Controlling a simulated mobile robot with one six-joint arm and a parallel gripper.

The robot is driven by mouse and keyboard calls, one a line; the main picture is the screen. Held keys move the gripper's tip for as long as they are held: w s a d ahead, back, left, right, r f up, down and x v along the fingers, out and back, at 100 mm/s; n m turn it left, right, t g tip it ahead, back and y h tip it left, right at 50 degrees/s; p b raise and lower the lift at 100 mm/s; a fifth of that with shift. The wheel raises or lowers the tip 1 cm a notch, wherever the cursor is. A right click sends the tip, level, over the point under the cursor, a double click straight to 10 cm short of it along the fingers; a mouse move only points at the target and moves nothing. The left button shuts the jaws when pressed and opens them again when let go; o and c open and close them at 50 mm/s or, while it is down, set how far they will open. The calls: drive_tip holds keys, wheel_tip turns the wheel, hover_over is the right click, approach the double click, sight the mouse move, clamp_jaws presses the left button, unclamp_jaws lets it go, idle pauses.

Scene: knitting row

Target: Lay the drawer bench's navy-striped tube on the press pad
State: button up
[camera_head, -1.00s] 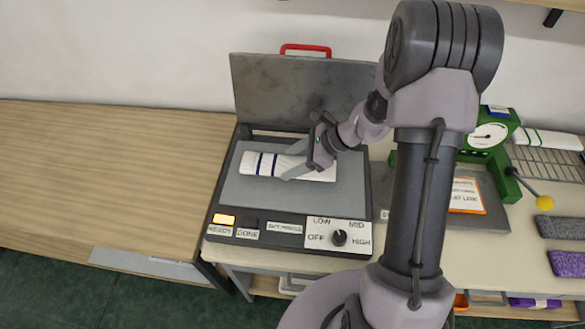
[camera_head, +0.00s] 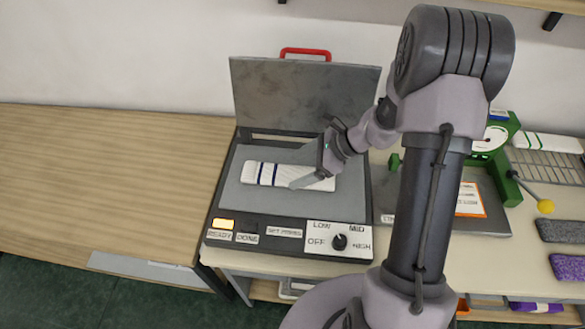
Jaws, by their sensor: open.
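The navy-striped white tube (camera_head: 262,174) lies flat on the grey press pad (camera_head: 270,204), running left to right, its striped end at the left. The press (camera_head: 285,237) is open, its lid (camera_head: 300,95) raised at the back with a red handle (camera_head: 305,51). My gripper (camera_head: 311,180) is open at the right part of the tube, its fingers angled down and left. It partly hides the tube's right half; I cannot tell whether a finger touches it.
A green device (camera_head: 495,160) with a yellow-knobbed lever, a wire rack (camera_head: 548,168) with a green-striped tube (camera_head: 545,142), and grey and purple pieces stand right. The wooden bench (camera_head: 100,180) at left is bare.

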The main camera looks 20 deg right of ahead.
drive_tip(key=p+v, duration=0.2)
drive_tip(key=v, duration=0.7)
drive_tip(key=s+a+r+n+g+h, duration=0.1)
drive_tip(key=s+a+r+n, duration=0.2)
drive_tip(key=a+r+n, duration=0.35)
drive_tip(key=s+a+r+n+t+h, duration=0.2)
drive_tip(key=s+a+r+n+h, duration=0.1)
drive_tip(key=s+r+n, duration=0.4)
drive_tip(key=s+a+r+n+t+h, duration=0.1)
drive_tip(key=s+a+r+n+h, duration=0.1)
drive_tip(key=s+r+n, duration=0.55)
wheel_tip(320, 180, down, 7)
drive_tip(key=s+m+b, duration=0.1)
drive_tip(key=m+b, duration=0.1)
drive_tip(key=b, duration=0.3)
drive_tip(key=shift+s+m+b, duration=0.25)
drive_tip(key=shift+m+b, duration=0.05)
drive_tip(key=shift+m, duration=0.1)
